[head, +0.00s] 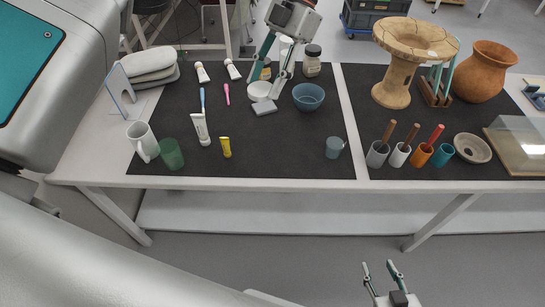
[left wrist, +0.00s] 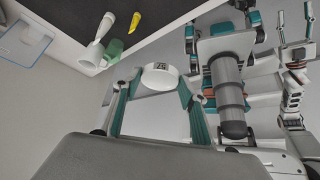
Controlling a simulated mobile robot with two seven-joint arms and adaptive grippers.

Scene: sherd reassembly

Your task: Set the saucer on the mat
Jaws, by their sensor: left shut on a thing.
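My left gripper (head: 268,88) reaches in over the back middle of the left dark mat (head: 290,150). It is shut on a small white saucer (head: 260,91). In the left wrist view the white saucer (left wrist: 160,76) sits between the two teal fingers. I cannot tell whether the saucer touches the mat or hangs just above it. My right gripper (head: 380,270) is open and empty, low in front of the table.
A blue bowl (head: 308,97) and a lidded jar (head: 312,62) stand close to the right of the saucer. Tubes and brushes lie left. A white mug (head: 143,142) and green cup (head: 172,154) stand front left. The mat's front middle is clear.

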